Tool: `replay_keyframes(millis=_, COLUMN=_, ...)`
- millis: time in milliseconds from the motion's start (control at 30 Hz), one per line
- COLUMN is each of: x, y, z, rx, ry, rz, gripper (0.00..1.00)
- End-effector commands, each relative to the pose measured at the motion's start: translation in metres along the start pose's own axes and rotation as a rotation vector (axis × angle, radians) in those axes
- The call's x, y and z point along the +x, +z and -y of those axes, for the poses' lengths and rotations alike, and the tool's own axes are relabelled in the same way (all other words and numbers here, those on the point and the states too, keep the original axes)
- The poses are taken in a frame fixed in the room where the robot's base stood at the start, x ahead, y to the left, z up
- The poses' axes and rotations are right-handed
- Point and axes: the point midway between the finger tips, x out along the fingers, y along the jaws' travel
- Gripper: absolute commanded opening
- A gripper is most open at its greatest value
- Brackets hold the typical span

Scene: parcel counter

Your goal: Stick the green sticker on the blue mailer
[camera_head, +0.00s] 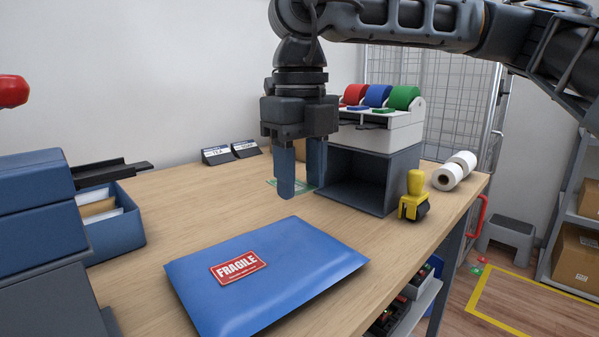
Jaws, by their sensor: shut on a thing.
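The blue mailer (300,262) lies flat on the counter in front, with a red FRAGILE label on its left part. My gripper (300,190) points down behind the mailer's far edge, to the left of the dispenser. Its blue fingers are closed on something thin. The green sticker (273,183) shows as a pale green flat patch at the fingertips. The near finger hides much of it, so its exact hold and height over the counter cannot be told.
A dispenser (401,134) with red, blue and green rolls stands on a dark open box right of my gripper. A yellow-handled stamp (415,195) and white paper rolls (446,177) are further right. A blue bin (124,226) with envelopes stands left.

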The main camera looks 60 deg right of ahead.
Motion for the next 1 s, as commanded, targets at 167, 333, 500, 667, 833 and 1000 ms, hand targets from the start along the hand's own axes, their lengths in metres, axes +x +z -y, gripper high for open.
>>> replay_keyframes(millis=167, x=0.008, y=0.000, z=0.000, rx=-0.002, ry=0.001, rz=0.000, gripper=0.36)
replay_keyframes(millis=333, x=0.023, y=0.000, z=0.000, rx=-0.001, ry=0.001, rz=-0.001, gripper=0.36)
replay_keyframes(millis=500, x=0.042, y=0.000, z=-0.001, rx=-0.001, ry=0.001, rz=0.000, gripper=0.36)
replay_keyframes(millis=667, x=0.059, y=0.000, z=-0.001, rx=-0.001, ry=0.002, rz=-0.001, gripper=0.36)
replay_keyframes(millis=833, x=0.077, y=0.000, z=-0.001, rx=0.000, ry=0.000, rz=0.000, gripper=0.36)
replay_keyframes(millis=1000, x=0.087, y=0.000, z=-0.001, rx=0.001, ry=0.000, rz=0.001, gripper=0.36)
